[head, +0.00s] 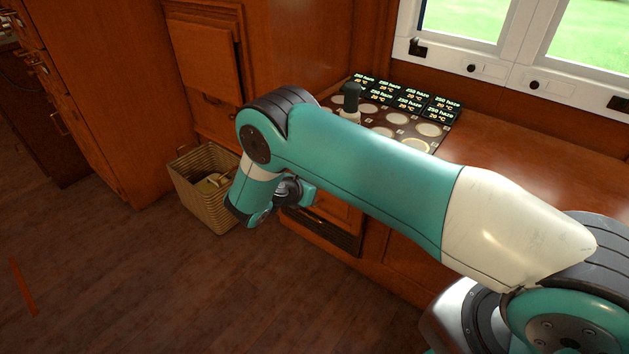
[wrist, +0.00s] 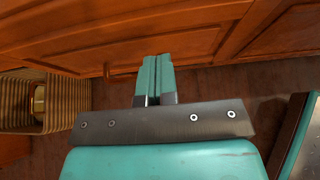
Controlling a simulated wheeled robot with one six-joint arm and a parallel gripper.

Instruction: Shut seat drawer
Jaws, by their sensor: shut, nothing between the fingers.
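The wooden seat drawer front shows in the wrist view (wrist: 165,45) as a wide panel with a raised frame and a small knob (wrist: 107,70) left of my fingers. In the head view, part of the low seat front (head: 340,210) shows below my arm, with a dark slatted strip beneath. My arm hides much of this front, and I cannot tell how far the drawer stands out. My gripper (wrist: 155,78) is shut and empty, its teal fingertips pointing at the lower part of the wooden front. I cannot tell whether they touch it.
A woven basket (head: 205,185) with something inside stands on the floor left of my gripper; it also shows at left in the wrist view (wrist: 30,92). A board of round pods (head: 390,131) and black label cards lies on the seat top. Open floor (head: 130,280) lies left and front.

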